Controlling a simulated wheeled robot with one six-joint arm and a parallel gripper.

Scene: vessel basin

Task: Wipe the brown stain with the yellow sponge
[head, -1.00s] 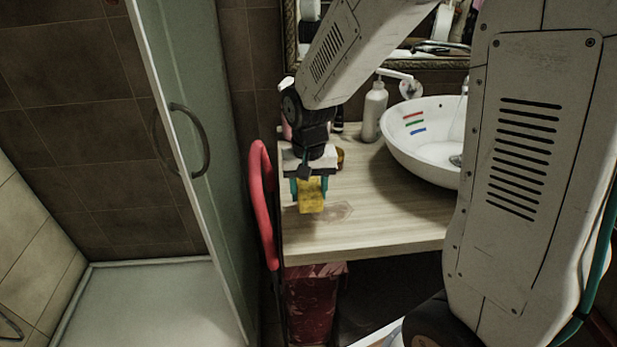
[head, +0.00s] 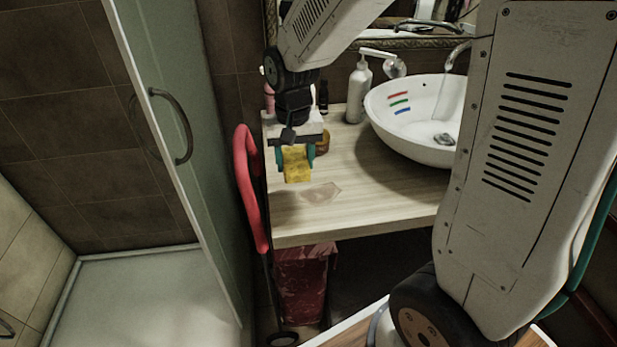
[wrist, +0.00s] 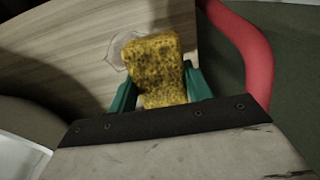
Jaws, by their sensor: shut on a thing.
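The yellow sponge (head: 298,165) is held between the teal fingers of my gripper (head: 296,157), above the wooden counter. In the wrist view the sponge (wrist: 159,68) sits between both fingers of my gripper (wrist: 157,88). The brown stain (head: 320,193) is a faint, light brown patch with a darker outline on the counter, in front and slightly right of the sponge. In the wrist view part of the stain (wrist: 119,47) shows beside the sponge, which hides the rest. The sponge appears apart from the counter.
The wooden counter (head: 360,205) carries a white basin (head: 415,140) with coloured stripes at the right and a white pump bottle (head: 359,92) behind. A brown jar (head: 322,143) stands behind the gripper. A red curved handle (head: 246,185) rises at the counter's left edge.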

